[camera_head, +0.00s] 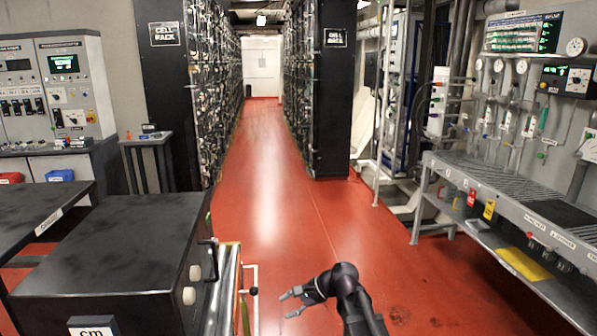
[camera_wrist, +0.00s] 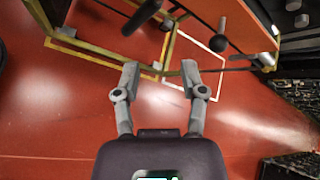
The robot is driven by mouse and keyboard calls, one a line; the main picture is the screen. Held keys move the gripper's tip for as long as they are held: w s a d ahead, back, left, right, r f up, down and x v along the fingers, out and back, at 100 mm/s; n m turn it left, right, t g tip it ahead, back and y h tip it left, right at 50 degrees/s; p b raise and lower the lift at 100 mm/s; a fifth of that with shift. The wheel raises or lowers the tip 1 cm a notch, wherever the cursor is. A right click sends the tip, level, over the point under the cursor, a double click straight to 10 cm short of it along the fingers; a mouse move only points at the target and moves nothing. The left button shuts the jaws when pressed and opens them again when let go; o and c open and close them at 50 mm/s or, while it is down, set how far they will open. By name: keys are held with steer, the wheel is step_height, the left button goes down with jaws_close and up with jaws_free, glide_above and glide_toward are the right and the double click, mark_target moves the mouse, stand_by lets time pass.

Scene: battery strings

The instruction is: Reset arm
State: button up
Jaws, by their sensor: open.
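My gripper (camera_head: 288,302) shows at the bottom middle of the head view, at the end of my dark arm. It hangs over the red floor, to the right of the black cabinet. In the wrist view my gripper (camera_wrist: 158,82) has its two grey fingers spread apart. Nothing is between them but red floor and part of a yellow-edged frame beyond.
A black cabinet (camera_head: 120,245) with knobs and a side rail stands at lower left. A grey workbench (camera_head: 480,185) with tags lines the right. Black cell racks (camera_head: 168,100) flank a clear red aisle (camera_head: 262,150) leading to a white door (camera_head: 262,65).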

steer(key=s+d+f+n+h, duration=0.4)
steer(key=s+d+n+h, duration=0.15)
steer(key=d, duration=0.45)
steer(key=s+d+f+n+h, duration=0.3)
steer(key=s+d+n+h, duration=0.15)
steer(key=s+d, duration=0.35)
step_height(320, 180, up, 13)
steer(key=d+p, duration=0.1)
steer(key=p, duration=1.2)
steer(key=shift+w+d+r+g+p, duration=0.15)
steer(key=shift+w+d+g+p, duration=0.15)
steer(key=shift+w+d+g, duration=0.1)
stand_by(0.5)
